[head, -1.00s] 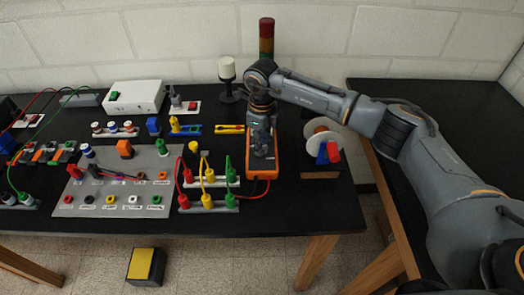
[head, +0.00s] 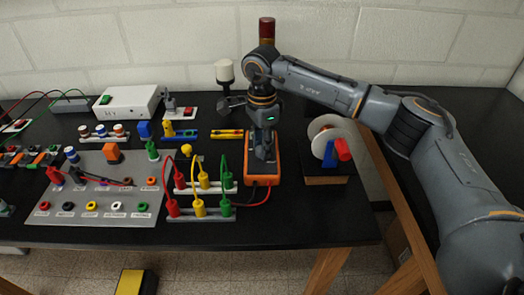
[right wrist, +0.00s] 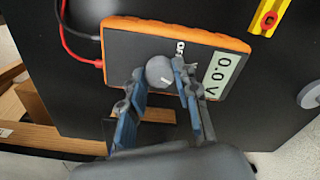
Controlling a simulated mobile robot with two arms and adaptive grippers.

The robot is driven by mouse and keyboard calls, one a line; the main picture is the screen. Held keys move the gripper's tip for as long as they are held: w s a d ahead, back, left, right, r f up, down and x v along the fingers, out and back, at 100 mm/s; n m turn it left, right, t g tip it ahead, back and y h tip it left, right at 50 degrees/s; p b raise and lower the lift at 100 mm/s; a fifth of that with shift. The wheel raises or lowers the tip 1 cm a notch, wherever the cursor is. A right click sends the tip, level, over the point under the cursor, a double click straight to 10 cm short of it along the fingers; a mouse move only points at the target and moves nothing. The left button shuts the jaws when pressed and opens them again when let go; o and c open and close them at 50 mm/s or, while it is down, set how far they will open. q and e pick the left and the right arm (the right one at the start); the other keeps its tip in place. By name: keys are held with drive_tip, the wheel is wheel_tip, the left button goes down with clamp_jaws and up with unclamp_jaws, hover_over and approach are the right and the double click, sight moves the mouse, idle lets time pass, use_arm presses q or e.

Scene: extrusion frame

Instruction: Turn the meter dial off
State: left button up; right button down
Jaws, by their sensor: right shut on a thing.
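The meter (head: 275,172) is an orange-edged box with a dark face lying on the black bench. In the right wrist view the meter (right wrist: 119,24) fills the upper middle, and its display (right wrist: 221,74) reads 0.0 V. Its round grey dial (right wrist: 159,70) sits between the fingers of my right gripper (right wrist: 164,75). In the head view my right gripper (head: 263,157) points down onto the meter and hides most of its face. The right gripper is shut on the dial. I cannot read the dial's marks. My left gripper is not in view.
A grey panel (head: 100,222) with coloured sockets lies to the left. Red, yellow and green plugs (head: 199,205) stand close to the meter's left. A spool (head: 330,135) with a red and blue part stands at its right. A signal tower (head: 267,30) rises behind.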

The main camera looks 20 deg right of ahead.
drive_tip(key=n+b, duration=0.1)
drive_tip(key=n, duration=0.2)
drive_tip(key=shift+f+n+b, duration=0.1)
drive_tip(key=shift+n+b, duration=0.2)
drive_tip(key=shift+b, duration=0.1)
drive_tip(key=n+b, duration=0.1)
drive_tip(key=n, duration=0.3)
drive_tip(key=shift+n, duration=0.3)
drive_tip(key=n+b, duration=0.1)
drive_tip(key=n, duration=0.3)
drive_tip(key=shift+n, duration=2.5)
drive_tip(key=c, duration=1)
unclamp_jaws()
